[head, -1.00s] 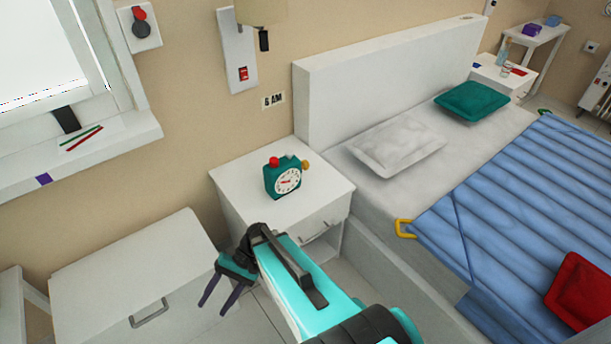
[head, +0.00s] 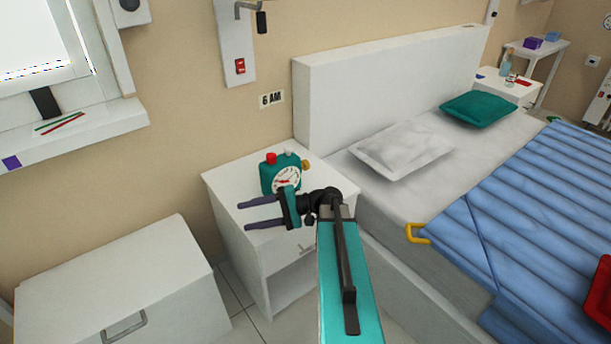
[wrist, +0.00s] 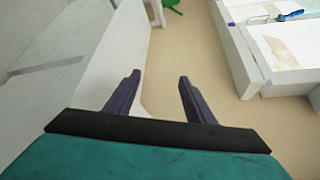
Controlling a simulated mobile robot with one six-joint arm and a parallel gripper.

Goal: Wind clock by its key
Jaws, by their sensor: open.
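The teal clock (head: 268,180) stands upright on the white nightstand (head: 228,180). It has a white dial, a red knob and a pale knob on top, and a yellow key (head: 305,165) on its right side. My gripper (head: 243,215) is open and empty. In the head view it appears in front of and below the clock, its dark fingers pointing left, and it covers the lower part of the clock. The wrist view shows the two fingers (wrist: 156,95) apart with nothing between them. The clock is not in the wrist view.
A white chest (head: 120,280) stands left of the nightstand, under a window sill (head: 80,135). The bed (head: 400,200) with its pillows and blue blanket lies to the right. Floor shows between chest and nightstand.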

